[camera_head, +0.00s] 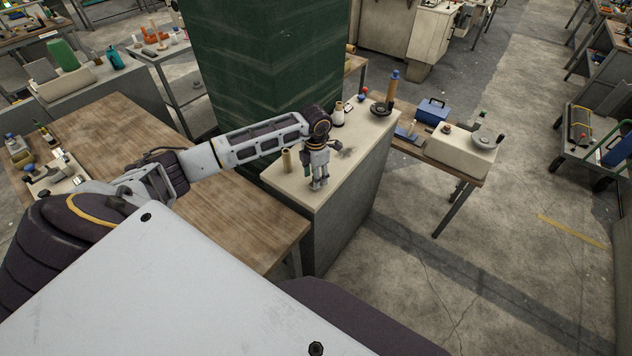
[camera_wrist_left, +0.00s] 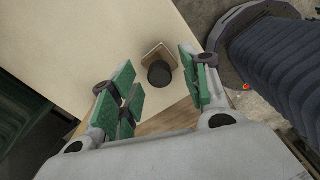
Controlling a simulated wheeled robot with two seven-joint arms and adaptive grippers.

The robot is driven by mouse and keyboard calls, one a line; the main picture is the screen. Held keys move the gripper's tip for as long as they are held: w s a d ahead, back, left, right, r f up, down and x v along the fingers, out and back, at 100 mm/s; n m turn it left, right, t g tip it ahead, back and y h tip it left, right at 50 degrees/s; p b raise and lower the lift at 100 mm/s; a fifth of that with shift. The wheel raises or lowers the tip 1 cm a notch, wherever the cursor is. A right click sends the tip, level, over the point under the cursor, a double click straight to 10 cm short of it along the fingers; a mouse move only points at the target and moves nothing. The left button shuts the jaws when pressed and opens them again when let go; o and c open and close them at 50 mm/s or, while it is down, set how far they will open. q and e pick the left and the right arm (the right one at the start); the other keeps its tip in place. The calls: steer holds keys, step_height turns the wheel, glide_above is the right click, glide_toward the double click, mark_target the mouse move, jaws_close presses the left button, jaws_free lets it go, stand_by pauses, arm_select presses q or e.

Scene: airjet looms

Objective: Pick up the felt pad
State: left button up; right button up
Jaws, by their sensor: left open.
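My left gripper (camera_head: 318,183) points down over the cream top of a cabinet in the head view. In the left wrist view its green-padded fingers (camera_wrist_left: 160,95) stand wide apart with nothing gripped. Between and beyond them is a small brownish square piece (camera_wrist_left: 157,53) on the cream surface, with a dark round piece (camera_wrist_left: 159,75) overlapping its near edge. One of these may be the felt pad; I cannot tell which. In the head view I cannot make either out near the gripper. My right gripper is not in view.
The cabinet top (camera_head: 290,186) also holds a tan cylinder (camera_head: 287,160) left of the gripper, a white cylinder (camera_head: 339,114) and a brown cylinder with a blue top (camera_head: 391,88) farther back. A green column (camera_head: 265,60) stands behind. A wooden table (camera_head: 120,130) adjoins at left.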

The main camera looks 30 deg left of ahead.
arm_select(q)
steer(key=shift+f, duration=0.5)
jaws_close()
steer(key=shift+r, duration=0.15)
step_height(320, 180, up, 10)
steer(key=shift+f+b, duration=0.15)
steer(key=shift+b, duration=0.75)
